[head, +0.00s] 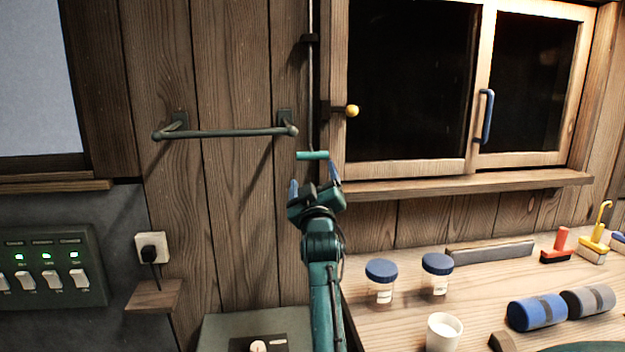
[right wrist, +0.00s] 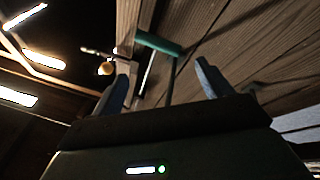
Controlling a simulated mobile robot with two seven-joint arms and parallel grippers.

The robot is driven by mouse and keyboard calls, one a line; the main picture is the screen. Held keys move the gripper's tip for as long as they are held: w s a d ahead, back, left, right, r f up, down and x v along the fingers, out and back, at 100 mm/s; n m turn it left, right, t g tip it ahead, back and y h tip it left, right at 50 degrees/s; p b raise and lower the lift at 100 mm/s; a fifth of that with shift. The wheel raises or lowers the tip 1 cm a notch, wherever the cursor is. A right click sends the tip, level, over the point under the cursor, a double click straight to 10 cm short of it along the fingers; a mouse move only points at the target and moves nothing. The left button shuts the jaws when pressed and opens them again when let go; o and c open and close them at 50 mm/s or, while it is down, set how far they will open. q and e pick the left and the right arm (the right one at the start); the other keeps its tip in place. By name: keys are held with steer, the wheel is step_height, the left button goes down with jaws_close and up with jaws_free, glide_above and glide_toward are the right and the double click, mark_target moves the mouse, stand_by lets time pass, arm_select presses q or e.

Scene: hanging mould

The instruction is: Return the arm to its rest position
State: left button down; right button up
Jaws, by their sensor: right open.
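My right gripper (head: 315,180) is raised in front of the plank wall, just left of the window frame. Its two blue fingers are apart, and they also show spread in the right wrist view (right wrist: 165,82). A teal crossbar handle (head: 312,156) at the lower end of a thin vertical rod (head: 310,85) is just above and between the fingertips. In the right wrist view the handle (right wrist: 158,43) lies beyond the fingers, and nothing is gripped. My left gripper is outside both views.
A metal rail (head: 225,132) is on the wall to the left. A window with a yellow knob (head: 352,111) and a sill (head: 460,187) are to the right. A switch panel (head: 50,270) is far left.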

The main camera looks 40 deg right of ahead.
steer(key=shift+s+a+f, duration=0.15)
steer(key=shift+s+a, duration=0.05)
steer(key=shift+s, duration=0.1)
steer(key=shift+w+d, duration=0.1)
